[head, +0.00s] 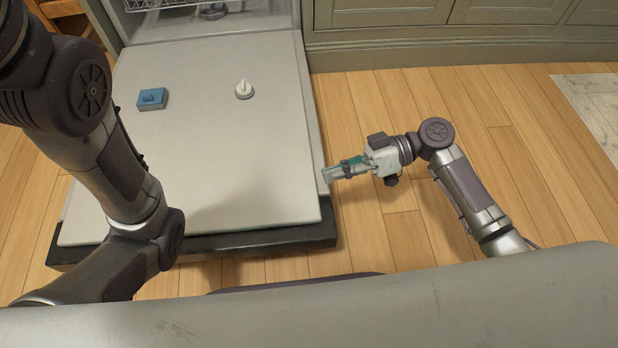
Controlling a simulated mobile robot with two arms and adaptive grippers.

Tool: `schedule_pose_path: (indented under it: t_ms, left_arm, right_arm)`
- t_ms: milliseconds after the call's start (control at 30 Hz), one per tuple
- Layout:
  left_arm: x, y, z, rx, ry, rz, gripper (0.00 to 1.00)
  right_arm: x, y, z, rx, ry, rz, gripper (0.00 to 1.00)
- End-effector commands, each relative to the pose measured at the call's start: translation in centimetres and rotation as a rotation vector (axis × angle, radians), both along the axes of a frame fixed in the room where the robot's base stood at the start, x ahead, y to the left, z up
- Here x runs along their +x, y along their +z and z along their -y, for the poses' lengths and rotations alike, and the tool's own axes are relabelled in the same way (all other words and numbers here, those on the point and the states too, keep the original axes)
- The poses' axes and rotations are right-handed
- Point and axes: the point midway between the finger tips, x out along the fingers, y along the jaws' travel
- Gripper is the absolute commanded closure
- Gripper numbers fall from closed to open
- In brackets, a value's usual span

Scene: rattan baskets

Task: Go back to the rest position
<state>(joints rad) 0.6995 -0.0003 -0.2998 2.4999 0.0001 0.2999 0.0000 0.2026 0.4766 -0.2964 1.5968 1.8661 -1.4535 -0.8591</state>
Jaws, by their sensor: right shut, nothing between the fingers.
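My right gripper (328,174) is shut and empty. It points left, beside the right edge of a pale, flat open door (225,160), and its fingertips reach that edge in the picture. I cannot tell how high above the door or floor it is. My right arm is bent, coming from the lower right. My left arm rises along the left side and runs out of the picture at the upper left, so its gripper is hidden from view.
A blue block-like piece (152,99) and a round white piece with a raised grip (244,89) lie on the door. A wire rack (160,4) shows at the top. Grey cabinets (400,14) stand behind. The wooden floor (530,150) at right is clear around my right arm.

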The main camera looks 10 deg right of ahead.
Motion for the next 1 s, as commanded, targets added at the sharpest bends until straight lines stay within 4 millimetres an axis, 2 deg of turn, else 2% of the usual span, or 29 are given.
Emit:
schedule_pose_path:
  t_ms: [100,200,400,567,667,733,867,967,1000]
  left_arm:
    - [0.0,0.0,0.0,0.001,0.000,0.001,0.53]
    - [0.0,0.0,0.0,0.001,0.000,0.001,0.53]
    - [0.0,0.0,0.0,0.001,0.000,0.001,0.53]
    - [0.4,0.4,0.0,0.000,0.000,-0.012,0.53]
    - [1.7,1.3,-0.1,-0.001,-0.001,-0.049,0.53]
    - [2.9,1.9,-0.1,-0.004,-0.003,-0.088,0.53]
    - [5.2,2.5,-0.3,-0.009,-0.008,-0.173,0.53]
    - [6.6,2.5,-0.5,-0.013,-0.011,-0.239,0.53]
    - [7.0,2.5,-0.5,-0.014,-0.013,-0.265,0.53]
  right_arm:
    - [0.3,0.4,1.8,-0.001,-0.002,0.000,1.00]
    - [0.4,0.6,2.8,0.001,-0.002,0.000,1.00]
    - [0.5,0.8,3.3,0.002,0.000,0.001,1.00]
    - [0.9,1.1,2.7,-0.016,-0.034,0.004,1.00]
    - [2.2,1.9,1.2,-0.066,-0.150,0.021,1.00]
    - [3.8,3.0,0.0,-0.111,-0.288,0.052,1.00]
    - [7.5,7.4,-1.2,-0.138,-0.613,0.172,1.00]
    - [9.6,13.3,-0.8,-0.083,-0.861,0.304,1.00]
    - [10.0,16.2,-0.4,-0.043,-0.956,0.365,1.00]
